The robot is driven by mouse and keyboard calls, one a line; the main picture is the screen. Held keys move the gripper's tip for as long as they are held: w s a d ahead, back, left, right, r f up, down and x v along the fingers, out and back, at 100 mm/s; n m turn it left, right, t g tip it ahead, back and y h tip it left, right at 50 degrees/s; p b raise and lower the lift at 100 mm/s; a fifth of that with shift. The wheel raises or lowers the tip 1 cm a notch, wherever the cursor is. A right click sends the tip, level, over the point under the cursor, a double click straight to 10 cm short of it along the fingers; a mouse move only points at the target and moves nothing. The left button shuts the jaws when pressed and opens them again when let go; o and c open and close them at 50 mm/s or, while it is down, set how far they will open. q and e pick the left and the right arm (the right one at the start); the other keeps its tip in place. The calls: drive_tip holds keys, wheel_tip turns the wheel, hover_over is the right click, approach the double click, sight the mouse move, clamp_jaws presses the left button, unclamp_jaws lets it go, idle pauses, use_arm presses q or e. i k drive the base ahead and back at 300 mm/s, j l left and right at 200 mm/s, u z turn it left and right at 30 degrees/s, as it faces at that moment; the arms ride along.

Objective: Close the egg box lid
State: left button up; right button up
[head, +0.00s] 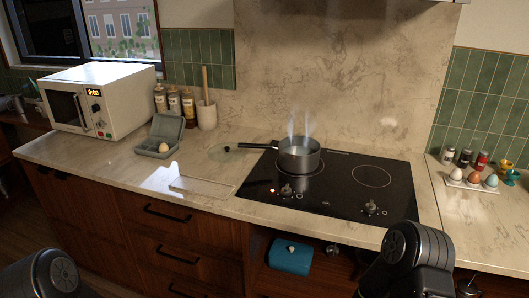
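The egg box (148,148) is a small grey box on the counter, right of the microwave. Its lid (168,128) stands open, raised at the back. A pale tan egg (163,148) sits at the front right of the box; the rest of the inside is hard to make out. Dark rounded parts of my arms show at the bottom left and bottom right corners, well away from the box. I cannot make out the fingers of either gripper.
A white microwave (118,98) stands left of the box, with spice jars (174,103) and a utensil crock (206,116) behind. A steaming pot (299,158) sits on the black hob (350,195). A clear flat tray (202,187) lies in front. Eggs in a white holder (470,182) are at right.

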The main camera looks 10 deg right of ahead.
sight(169, 126)
drive_tip(key=i+j+u, duration=0.15)
drive_tip(key=j, duration=0.25)
drive_tip(key=i+j+u, duration=0.15)
drive_tip(key=j, duration=0.25)
drive_tip(key=i+j+u, duration=0.2)
drive_tip(key=j, duration=0.2)
drive_tip(key=j+u, duration=0.15)
drive_tip(key=j, duration=0.2)
drive_tip(key=i, duration=0.05)
